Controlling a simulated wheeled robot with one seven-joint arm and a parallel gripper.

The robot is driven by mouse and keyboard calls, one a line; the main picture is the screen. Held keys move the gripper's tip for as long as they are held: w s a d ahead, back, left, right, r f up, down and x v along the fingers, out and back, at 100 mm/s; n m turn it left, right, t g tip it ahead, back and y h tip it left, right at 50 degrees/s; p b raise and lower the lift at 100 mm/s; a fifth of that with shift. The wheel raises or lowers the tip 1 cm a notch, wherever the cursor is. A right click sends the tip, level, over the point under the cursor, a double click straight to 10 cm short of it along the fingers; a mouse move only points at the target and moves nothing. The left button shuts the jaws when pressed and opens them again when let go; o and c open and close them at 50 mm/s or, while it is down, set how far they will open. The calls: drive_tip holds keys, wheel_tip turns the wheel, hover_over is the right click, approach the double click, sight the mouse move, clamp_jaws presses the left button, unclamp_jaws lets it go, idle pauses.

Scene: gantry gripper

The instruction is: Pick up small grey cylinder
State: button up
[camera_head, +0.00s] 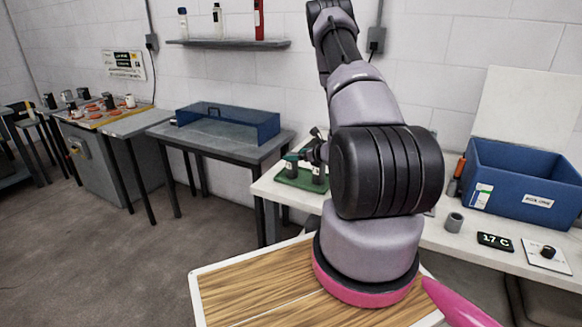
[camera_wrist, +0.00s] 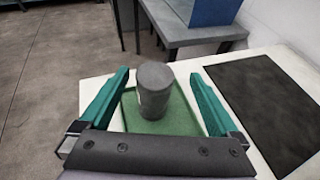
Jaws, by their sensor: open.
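In the wrist view a small grey cylinder (camera_wrist: 155,90) stands upright on a green tray (camera_wrist: 178,122). My gripper (camera_wrist: 159,74) is open, with one green finger on each side of the cylinder. Gaps show between the cylinder and both fingers, so it is not gripped. In the head view the green tray (camera_head: 291,180) sits on the white table, and my gripper (camera_head: 305,157) is over it, small and partly hidden by my arm. I cannot clearly tell the cylinder apart there.
A dark mat (camera_wrist: 262,105) lies right of the tray. On the white table (camera_head: 437,237) stand a grey cup-like cylinder (camera_head: 454,223), a display reading 17 C (camera_head: 495,242), a knob box (camera_head: 546,256) and a blue bin (camera_head: 515,190). A grey table with a blue case (camera_head: 228,121) stands to the left.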

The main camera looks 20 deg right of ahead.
drive_tip(key=shift+a+x, duration=0.1)
drive_tip(key=shift+x, duration=1.25)
drive_tip(key=shift+a+x, duration=0.15)
drive_tip(key=shift+x, duration=1.25)
clamp_jaws()
